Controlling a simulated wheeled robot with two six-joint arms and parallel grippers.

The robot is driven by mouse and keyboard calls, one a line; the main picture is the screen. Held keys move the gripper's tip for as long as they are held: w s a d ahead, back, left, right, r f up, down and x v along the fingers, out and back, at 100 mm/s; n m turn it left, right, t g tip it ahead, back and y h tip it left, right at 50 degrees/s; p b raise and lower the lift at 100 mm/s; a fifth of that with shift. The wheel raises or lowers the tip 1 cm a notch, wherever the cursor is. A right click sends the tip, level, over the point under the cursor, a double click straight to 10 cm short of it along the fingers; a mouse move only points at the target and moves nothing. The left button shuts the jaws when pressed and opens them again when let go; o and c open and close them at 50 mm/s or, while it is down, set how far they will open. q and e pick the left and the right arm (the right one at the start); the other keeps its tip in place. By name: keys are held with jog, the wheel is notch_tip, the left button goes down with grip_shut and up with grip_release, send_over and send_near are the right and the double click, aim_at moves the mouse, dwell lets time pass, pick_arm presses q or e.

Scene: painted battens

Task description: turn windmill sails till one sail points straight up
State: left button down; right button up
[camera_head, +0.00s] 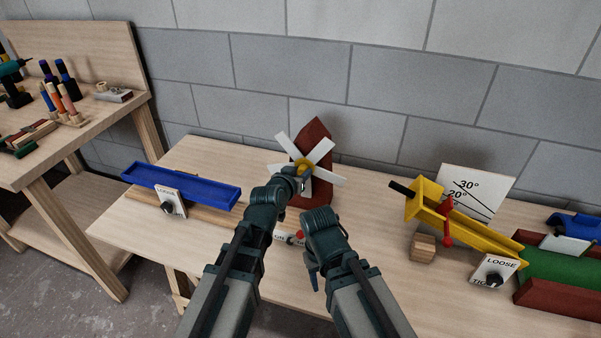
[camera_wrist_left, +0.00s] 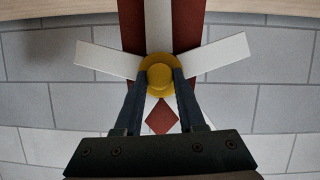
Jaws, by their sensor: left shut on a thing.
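The windmill has a red-brown tower (camera_head: 317,132) with a pointed top, white sails (camera_head: 319,151) and a yellow hub (camera_head: 303,166). In the head view, two sails slant up-left and up-right, either side of the tower's peak; others reach out sideways. My left gripper (camera_wrist_left: 160,78) is shut on the yellow hub (camera_wrist_left: 160,74). In the left wrist view, the tower tip (camera_wrist_left: 162,117) is towards the bottom, and one sail (camera_wrist_left: 158,28) lies along the tower, away from that tip. The gripper hides the upper sails there. My right gripper (camera_head: 312,271) is beside the left forearm, its jaws unclear.
A red knob (camera_head: 299,235) and a partly hidden label sit before the windmill. A blue trough (camera_head: 180,186) stands left on the table. A yellow ramp (camera_head: 460,226) with an angle board (camera_head: 476,188) stands right. A grey block wall (camera_head: 290,65) is close behind.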

dwell(0.5)
pick_arm(q)
jog(key=shift+a+f+n+h+b, duration=0.15)
jog(key=shift+n+h+b, duration=0.2)
jog(key=shift+n+h, duration=0.5)
pick_arm(e)
jog(key=shift+a+f, duration=0.15)
jog(key=shift+f, duration=0.2)
pick_arm(q)
jog(key=shift+a+n+g+h+b, duration=0.1)
jog(key=shift+n+g+h+b, duration=0.2)
jog(key=shift+n+h+b, duration=0.7)
pick_arm(e)
jog(key=shift+f+p, duration=0.35)
jog(key=shift+f, duration=0.3)
pick_arm(q)
jog(key=shift+n+y, duration=0.25)
jog(key=shift+n, duration=0.2)
jog(key=c, duration=0.5)
grip_release()
